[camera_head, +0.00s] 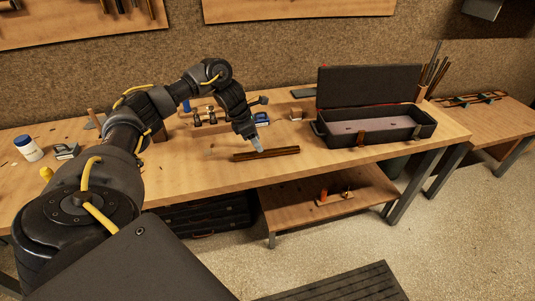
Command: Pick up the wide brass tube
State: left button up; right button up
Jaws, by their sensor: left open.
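A long, narrow brown-gold piece (275,153), which looks like the wide brass tube, lies flat near the front edge of the workbench (210,180). At this size I cannot tell whether it is one tube or several pieces side by side. My left arm reaches in from the left and bends down over the bench. My left gripper (258,146) is open and points down just above the left half of the piece. I cannot tell whether its fingertips touch it. My right gripper is not in view.
An open dark case (375,125) stands on the bench at right, its lid up at the back. A white jar (28,148) stands at far left. The bench around the piece is clear.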

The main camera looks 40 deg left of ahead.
aim_at(265, 151)
pick_arm(q)
jog(key=shift+d, duration=0.2)
jog(key=x, duration=0.2)
jog(key=p+x, duration=0.1)
jog(key=x, duration=0.1)
jog(key=shift+w+d+f, duration=0.15)
jog(key=shift+w+d, duration=0.1)
jog(key=shift+d, duration=0.15)
jog(key=shift+f, duration=0.2)
jog(key=c, duration=1.1)
grip_shut()
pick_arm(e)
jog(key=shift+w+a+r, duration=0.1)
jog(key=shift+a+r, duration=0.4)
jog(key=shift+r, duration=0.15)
pick_arm(q)
jog(key=shift+r, duration=0.15)
